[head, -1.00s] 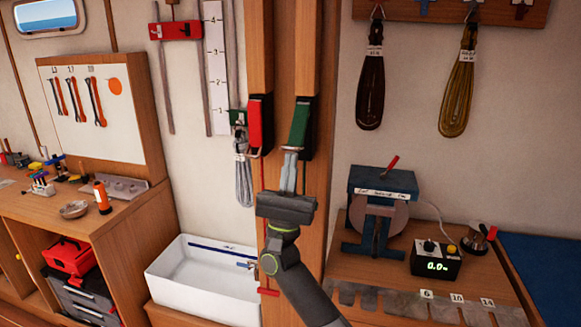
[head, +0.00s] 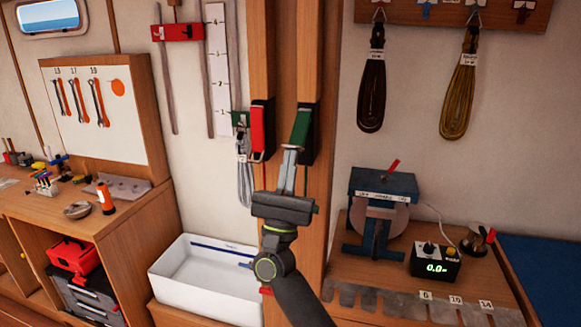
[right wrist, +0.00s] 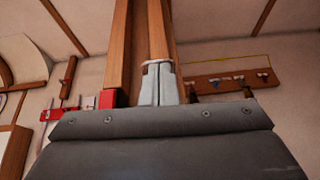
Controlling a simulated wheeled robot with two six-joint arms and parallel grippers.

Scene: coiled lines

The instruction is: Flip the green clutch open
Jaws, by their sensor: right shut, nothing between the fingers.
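The green clutch (head: 301,128) is a green lever on a black body on the right wooden post, beside a red clutch (head: 257,128) on the left post. My right gripper (head: 291,150) is shut and empty, with its fingertips at the lower end of the green lever. I cannot tell whether they touch it. In the right wrist view the closed fingers (right wrist: 160,84) point up along the post and hide the green lever. The red clutch shows there to their left (right wrist: 108,99). My left gripper is not in view.
A grey coiled line (head: 244,178) hangs left of the red clutch. A white bin (head: 180,297) stands below on the left. A blue machine (head: 382,190) and a box with a display (head: 436,266) stand on the right bench. Dark (head: 371,90) and yellow-brown (head: 459,100) coils hang above.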

